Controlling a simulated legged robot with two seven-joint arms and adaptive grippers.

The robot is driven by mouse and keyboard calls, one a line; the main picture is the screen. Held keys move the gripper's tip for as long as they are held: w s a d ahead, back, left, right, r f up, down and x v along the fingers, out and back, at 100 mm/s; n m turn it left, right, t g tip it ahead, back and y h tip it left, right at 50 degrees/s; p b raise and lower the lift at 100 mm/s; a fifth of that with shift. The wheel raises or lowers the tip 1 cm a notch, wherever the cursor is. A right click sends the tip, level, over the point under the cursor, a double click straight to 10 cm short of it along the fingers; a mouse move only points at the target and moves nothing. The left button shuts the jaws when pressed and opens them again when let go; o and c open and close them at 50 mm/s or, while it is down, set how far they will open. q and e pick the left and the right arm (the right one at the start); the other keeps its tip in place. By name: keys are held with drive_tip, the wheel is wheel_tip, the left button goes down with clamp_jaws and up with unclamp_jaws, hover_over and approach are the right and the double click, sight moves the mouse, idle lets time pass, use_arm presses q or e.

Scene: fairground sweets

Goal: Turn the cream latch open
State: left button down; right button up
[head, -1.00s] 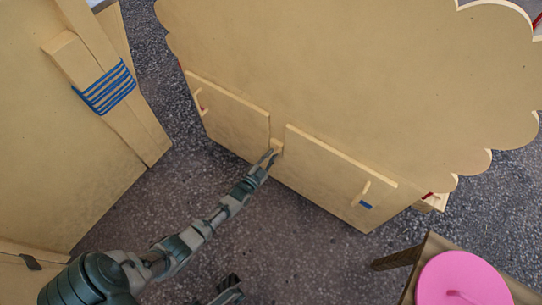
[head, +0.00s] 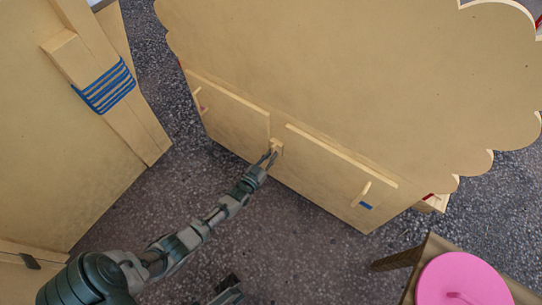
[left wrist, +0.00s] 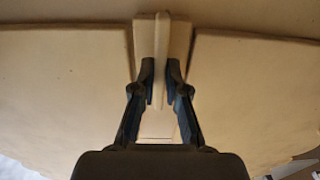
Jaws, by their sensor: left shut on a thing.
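The cream latch (head: 277,145) is a small bar on a cream backing plate, between two cream doors low on the stall front. In the left wrist view the latch bar (left wrist: 161,50) stands upright in the picture, over the gap between the doors. My left gripper (head: 270,156) reaches it from below left. Its two dark fingers (left wrist: 161,80) lie one on each side of the lower bar, shut on it. The bar's far end runs toward the top of the wrist view. A dark part (head: 228,290) at the head view's bottom edge may be my right gripper; its jaws are unclear.
The left door (head: 230,118) and right door (head: 325,175) look closed; the right one has a cream handle (head: 366,190) above a blue mark. A cream panel with blue cord (head: 107,89) stands left. A pink round lid (head: 462,280) sits on a brown table lower right. Speckled floor between is clear.

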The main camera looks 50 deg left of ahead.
use_arm(q)
drive_tip(key=shift+s+d+f, duration=0.1)
drive_tip(key=shift+s+f, duration=0.15)
drive_tip(key=shift+f, duration=0.2)
drive_tip(key=c, duration=1.2)
unclamp_jaws()
drive_tip(key=shift+w+r, duration=0.15)
drive_tip(key=shift+r, duration=0.05)
drive_tip(key=v, duration=1.2)
